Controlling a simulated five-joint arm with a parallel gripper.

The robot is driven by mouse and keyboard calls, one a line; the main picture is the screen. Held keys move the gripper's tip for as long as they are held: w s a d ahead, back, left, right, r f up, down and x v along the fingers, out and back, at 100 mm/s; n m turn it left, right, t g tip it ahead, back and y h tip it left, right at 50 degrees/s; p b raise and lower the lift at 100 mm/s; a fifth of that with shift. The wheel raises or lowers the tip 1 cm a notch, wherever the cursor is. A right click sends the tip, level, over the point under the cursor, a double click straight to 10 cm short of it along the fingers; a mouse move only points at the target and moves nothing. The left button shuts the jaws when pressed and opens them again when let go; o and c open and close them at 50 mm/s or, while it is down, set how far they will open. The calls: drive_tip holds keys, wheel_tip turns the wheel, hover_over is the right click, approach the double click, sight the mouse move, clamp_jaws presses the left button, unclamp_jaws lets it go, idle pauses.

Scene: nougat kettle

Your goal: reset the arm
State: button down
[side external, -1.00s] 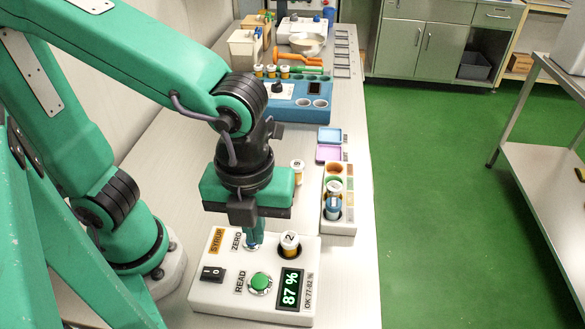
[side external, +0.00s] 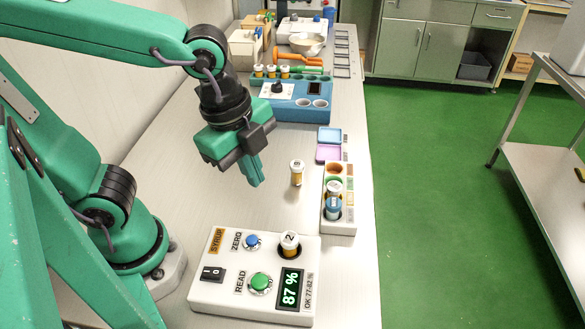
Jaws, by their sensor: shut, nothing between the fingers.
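My gripper (side external: 254,183) is shut and empty. It hangs tilted in the air, behind the white syrup meter (side external: 208,291) and left of a loose vial. The meter shows 87 % on its display (side external: 290,289). It has a blue ZERO button (side external: 252,241), a green READ button (side external: 260,282) and a black switch (side external: 212,274). A vial marked 2 (side external: 289,243) stands in the meter's well. My gripper is clear of the meter and touches nothing that I can see.
A capped vial (side external: 297,173) stands on the bench (side external: 200,170) near my gripper. A white rack (side external: 341,228) holds another vial at right. Pink and blue trays (side external: 329,152) lie behind it. A blue device (side external: 300,115) with several vials stands farther back.

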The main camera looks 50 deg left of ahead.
drive_tip(key=w+a+r+n+t+y, duration=0.1)
drive_tip(key=a+r+n+t, duration=0.1)
drive_tip(key=a+n, duration=0.9)
drive_tip(key=n+t, duration=0.1)
drive_tip(key=n, duration=0.1)
drive_tip(key=shift+w+r+n, duration=0.2)
drive_tip(key=shift+r+n, duration=0.2)
drive_tip(key=c, duration=2.1)
unclamp_jaws()
drive_tip(key=shift+s+a+r+n+t, duration=0.1)
drive_tip(key=shift+a+n+t, duration=0.2)
drive_tip(key=shift+a+n, duration=0.55)
